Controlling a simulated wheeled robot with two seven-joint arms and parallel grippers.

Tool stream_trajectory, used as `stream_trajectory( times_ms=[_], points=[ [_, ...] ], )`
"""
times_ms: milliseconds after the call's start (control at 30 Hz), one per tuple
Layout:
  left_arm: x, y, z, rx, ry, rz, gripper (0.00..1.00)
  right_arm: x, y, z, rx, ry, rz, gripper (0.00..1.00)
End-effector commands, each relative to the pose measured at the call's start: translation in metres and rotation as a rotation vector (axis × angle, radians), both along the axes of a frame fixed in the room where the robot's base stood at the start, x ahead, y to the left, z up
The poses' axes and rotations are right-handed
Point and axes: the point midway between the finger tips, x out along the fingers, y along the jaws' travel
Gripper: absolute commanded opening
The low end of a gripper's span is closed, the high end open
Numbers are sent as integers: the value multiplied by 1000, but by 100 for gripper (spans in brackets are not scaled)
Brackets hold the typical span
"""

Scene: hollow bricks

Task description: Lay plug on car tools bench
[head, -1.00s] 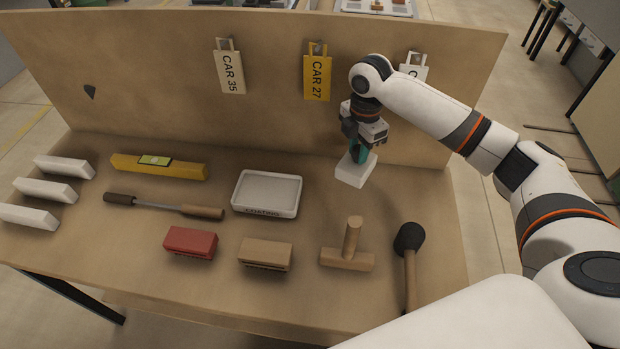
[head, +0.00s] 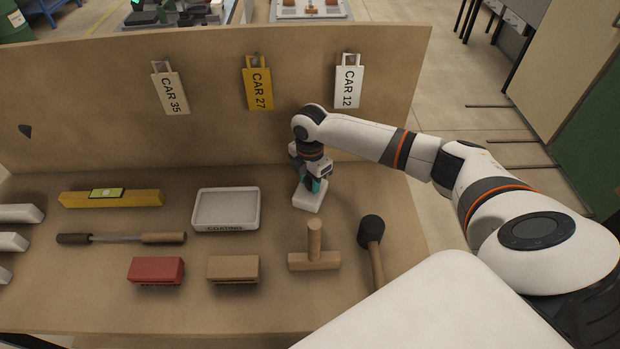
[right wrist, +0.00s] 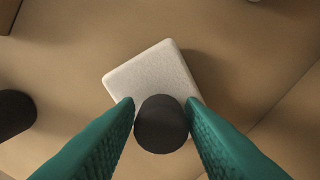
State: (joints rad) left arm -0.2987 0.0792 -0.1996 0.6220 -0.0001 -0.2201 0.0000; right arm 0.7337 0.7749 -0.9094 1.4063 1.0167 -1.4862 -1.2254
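The plug is a white square block with a dark round knob; it shows in the head view (head: 308,198) and in the right wrist view (right wrist: 150,78). My right gripper (head: 312,184) points down over it, with green fingers on either side of the knob (right wrist: 161,124) in the wrist view, shut on it. The plug is at or just above the top of the tools bench (head: 190,305), right of the tray; I cannot tell whether it touches. My left gripper is not in view.
A tray marked COATING (head: 226,222), a wooden T-shaped tool (head: 314,260), a mallet (head: 371,232), red (head: 156,270) and tan (head: 233,268) brushes, a yellow level (head: 140,199) and white blocks lie on the bench. A back board (head: 210,135) with tags stands behind.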

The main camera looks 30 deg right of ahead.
Motion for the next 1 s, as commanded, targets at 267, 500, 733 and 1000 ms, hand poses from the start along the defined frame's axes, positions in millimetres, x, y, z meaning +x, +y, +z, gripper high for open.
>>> stream_trajectory(
  times_ms=[267, 500, 733, 1000],
  points=[
    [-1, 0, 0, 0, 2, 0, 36, 0, 0, 0, 0, 0, -1, 50],
    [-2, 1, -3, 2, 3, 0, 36, 1, -1, 13, 0, -3, -1, 50],
    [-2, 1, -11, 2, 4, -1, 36, 2, 0, 60, 1, -7, -1, 50],
    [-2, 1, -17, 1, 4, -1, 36, 1, 0, 108, 1, -3, -2, 50]
  ],
)
